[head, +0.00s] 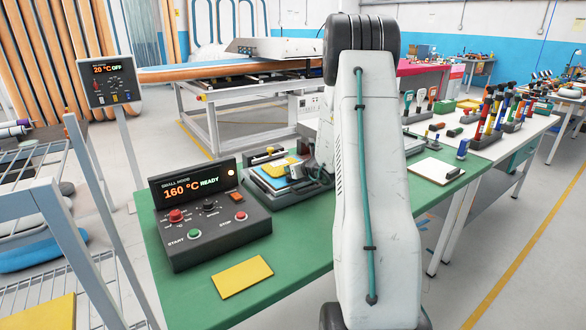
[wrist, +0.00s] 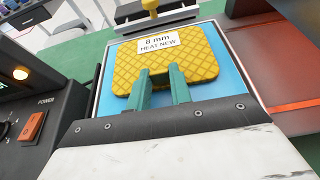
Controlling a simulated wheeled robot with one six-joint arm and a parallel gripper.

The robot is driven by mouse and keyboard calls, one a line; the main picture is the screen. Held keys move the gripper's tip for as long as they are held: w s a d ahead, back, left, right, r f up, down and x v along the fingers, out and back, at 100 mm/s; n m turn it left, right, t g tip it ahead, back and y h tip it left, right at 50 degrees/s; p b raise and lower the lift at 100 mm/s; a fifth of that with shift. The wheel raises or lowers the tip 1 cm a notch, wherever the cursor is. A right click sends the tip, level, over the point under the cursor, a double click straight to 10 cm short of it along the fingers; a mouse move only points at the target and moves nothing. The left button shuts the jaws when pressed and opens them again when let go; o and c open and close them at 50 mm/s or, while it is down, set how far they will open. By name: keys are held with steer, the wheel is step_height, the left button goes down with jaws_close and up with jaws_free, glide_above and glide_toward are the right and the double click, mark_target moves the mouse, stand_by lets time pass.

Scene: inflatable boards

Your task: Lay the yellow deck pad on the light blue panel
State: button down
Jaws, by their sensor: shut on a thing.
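The yellow deck pad (wrist: 190,65), with a diamond pattern and a white label reading "8 mm HEAT NEW", is over the light blue panel (wrist: 107,97) in the wrist view. Blue shows along its sides. My gripper (wrist: 161,73) has two teal fingers reaching over the pad's near edge and is shut on it. I cannot tell whether the pad touches the panel or hangs just above it. In the head view the pad (head: 280,167) and the panel (head: 262,181) show small at the press, and my arm hides part of that area.
A black control box (head: 210,215) reading 160 °C READY stands left of the press on the green table (head: 300,262). Another yellow piece (head: 242,276) lies in front of it. A clipboard (head: 436,170) and tool racks are at right. A wire rack stands at left.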

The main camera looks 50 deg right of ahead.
steer(key=c, duration=1.3)
jaws_free()
steer(key=shift+o, duration=0.2)
